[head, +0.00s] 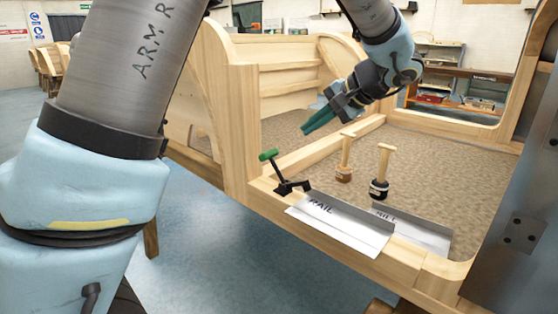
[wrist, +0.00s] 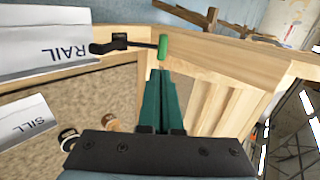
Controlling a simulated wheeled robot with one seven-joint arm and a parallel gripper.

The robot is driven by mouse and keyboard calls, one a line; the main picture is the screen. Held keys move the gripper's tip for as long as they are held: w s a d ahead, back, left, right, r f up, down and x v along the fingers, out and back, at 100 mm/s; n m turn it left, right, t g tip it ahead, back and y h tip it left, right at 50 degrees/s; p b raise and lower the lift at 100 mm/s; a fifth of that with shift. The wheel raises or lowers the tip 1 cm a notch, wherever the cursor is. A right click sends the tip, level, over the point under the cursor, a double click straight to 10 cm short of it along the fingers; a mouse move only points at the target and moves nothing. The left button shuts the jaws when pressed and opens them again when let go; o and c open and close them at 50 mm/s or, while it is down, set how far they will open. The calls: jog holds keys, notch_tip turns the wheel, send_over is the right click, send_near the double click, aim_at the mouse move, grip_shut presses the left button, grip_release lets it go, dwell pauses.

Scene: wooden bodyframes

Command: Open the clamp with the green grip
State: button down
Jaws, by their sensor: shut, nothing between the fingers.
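The clamp (head: 288,187) is black and sits on the wooden frame's near edge, at the left end of the RAIL plate. Its green grip (head: 268,154) stands at the top of a raised, tilted lever. In the wrist view the clamp's black body (wrist: 108,46) lies at upper left, and the green grip (wrist: 163,47) is just beyond my fingertips. My gripper (head: 304,131) has teal fingers, shut and empty, above the carpeted floor to the right of the grip. The fingers also show in the wrist view (wrist: 160,75). The head view shows a gap between fingers and grip.
Metal plates marked RAIL (head: 345,222) and SILL (head: 418,231) lie on the front edge. Two wooden-handled tools (head: 345,158) (head: 382,172) stand upright behind them. A wooden post (head: 240,130) rises left of the clamp. The carpeted floor (head: 430,170) has free room.

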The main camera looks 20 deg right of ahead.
jog(key=p, duration=0.2)
send_near(272, 152)
jog(key=shift+t, duration=0.3)
jog(key=x, duration=0.6)
jog(key=shift+a+f, duration=0.2)
jog(key=shift+f, duration=0.25)
jog(key=shift+w, duration=0.1)
